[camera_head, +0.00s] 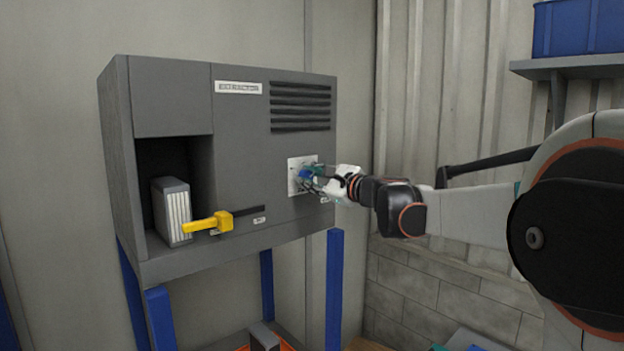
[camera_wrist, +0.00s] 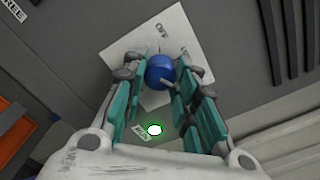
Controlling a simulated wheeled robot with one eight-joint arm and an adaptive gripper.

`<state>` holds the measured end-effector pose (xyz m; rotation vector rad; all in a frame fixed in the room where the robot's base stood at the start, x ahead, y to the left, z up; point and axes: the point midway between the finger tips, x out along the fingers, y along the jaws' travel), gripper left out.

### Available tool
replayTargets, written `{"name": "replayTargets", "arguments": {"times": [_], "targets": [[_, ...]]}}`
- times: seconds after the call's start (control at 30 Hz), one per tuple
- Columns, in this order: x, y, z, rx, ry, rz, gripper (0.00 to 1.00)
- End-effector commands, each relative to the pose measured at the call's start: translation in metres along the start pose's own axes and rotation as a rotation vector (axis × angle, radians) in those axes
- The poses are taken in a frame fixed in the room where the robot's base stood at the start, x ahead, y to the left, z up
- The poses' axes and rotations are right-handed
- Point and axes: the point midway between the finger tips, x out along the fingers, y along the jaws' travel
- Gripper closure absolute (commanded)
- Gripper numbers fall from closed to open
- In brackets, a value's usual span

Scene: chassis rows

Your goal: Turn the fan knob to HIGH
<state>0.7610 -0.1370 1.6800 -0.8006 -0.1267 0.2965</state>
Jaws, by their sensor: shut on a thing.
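The fan knob (camera_wrist: 160,71) is a round blue knob on a white square plate (camera_wrist: 119,52) in the wrist view. The plate carries small dark lettering, and the word OFF seems to show above the knob. In the head view the knob (camera_head: 305,174) is mostly hidden by my gripper, and its white plate (camera_head: 294,177) is on the right of the grey cabinet front. My gripper (camera_wrist: 163,82) has its teal fingers on both sides of the knob, shut on it. A dark pointer mark shows on the knob's right. The HIGH label cannot be made out.
The grey cabinet (camera_head: 240,150) stands on blue legs. A yellow lever (camera_head: 209,222) sticks out at its lower left, beside an open bay with a grey ribbed block (camera_head: 172,211). A lit green-white lamp (camera_wrist: 154,129) is below the plate. Vent slots (camera_head: 300,107) are above.

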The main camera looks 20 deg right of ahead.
Motion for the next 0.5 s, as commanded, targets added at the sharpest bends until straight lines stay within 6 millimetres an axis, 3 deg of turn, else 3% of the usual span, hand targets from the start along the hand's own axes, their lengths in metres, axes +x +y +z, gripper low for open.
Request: {"name": "replayTargets", "arguments": {"times": [0.07, 0.1, 0.17, 0.5], "targets": [[-0.0006, 0.0018, -0.0014, -0.002, 0.001, 0.002, 0.97], [-0.0006, 0.0019, -0.0014, -0.003, 0.001, 0.002, 0.69], [-0.0006, 0.0018, -0.0014, -0.002, 0.001, 0.002, 0.55], [-0.0008, 0.0007, -0.0006, -0.002, 0.001, 0.001, 0.52]]}}
